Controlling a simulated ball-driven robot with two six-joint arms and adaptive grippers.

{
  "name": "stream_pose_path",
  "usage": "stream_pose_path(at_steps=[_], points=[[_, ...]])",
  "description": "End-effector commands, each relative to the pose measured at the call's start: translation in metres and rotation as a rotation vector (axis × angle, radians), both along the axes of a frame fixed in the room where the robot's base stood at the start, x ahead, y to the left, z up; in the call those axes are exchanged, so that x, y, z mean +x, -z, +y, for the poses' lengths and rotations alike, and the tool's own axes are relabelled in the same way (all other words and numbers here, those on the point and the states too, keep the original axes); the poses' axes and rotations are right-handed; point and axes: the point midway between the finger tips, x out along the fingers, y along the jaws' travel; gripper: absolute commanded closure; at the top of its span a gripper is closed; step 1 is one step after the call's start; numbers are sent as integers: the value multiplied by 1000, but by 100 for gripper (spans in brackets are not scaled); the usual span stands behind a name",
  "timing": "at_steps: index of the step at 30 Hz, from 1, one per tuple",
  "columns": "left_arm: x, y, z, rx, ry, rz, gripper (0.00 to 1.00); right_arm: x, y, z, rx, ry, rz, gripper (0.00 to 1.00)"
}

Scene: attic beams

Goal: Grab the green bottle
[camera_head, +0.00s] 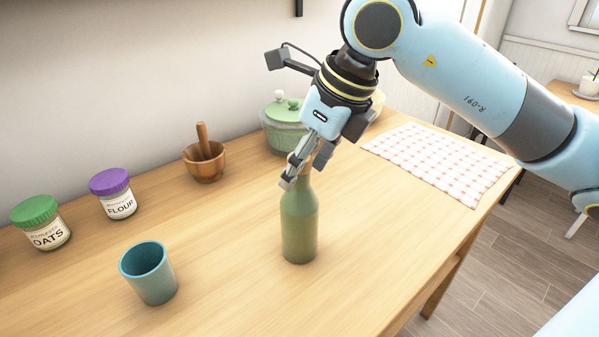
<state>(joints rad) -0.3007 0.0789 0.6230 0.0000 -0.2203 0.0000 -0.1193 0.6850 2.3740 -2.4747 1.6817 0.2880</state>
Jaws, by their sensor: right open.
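The green bottle (299,226) stands upright on the wooden table (225,275), near the middle of the picture. My right gripper (300,180) comes down from the upper right, with its fingers at the bottle's neck. The gripper is open. The fingers cover part of the neck and top, so I cannot tell whether they touch the glass. My left gripper is not in view.
A teal cup (149,274) stands left of the bottle. An oats jar (42,224), a flour jar (114,195), a mortar with pestle (205,160) and a green lidded pot (281,130) line the wall side. A checked cloth (440,160) lies at right.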

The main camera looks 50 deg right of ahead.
Motion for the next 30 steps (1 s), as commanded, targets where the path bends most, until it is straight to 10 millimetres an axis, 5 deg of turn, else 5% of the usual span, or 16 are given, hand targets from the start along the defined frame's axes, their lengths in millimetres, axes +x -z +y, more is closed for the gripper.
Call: stream_pose_path(at_steps=[12,25,30], points=[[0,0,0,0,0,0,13,7,17,1,-1,-1,-1,43],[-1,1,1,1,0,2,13,7,17,1,-1,0,-1,100],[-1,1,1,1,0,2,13,7,17,1,-1,0,-1,100]])
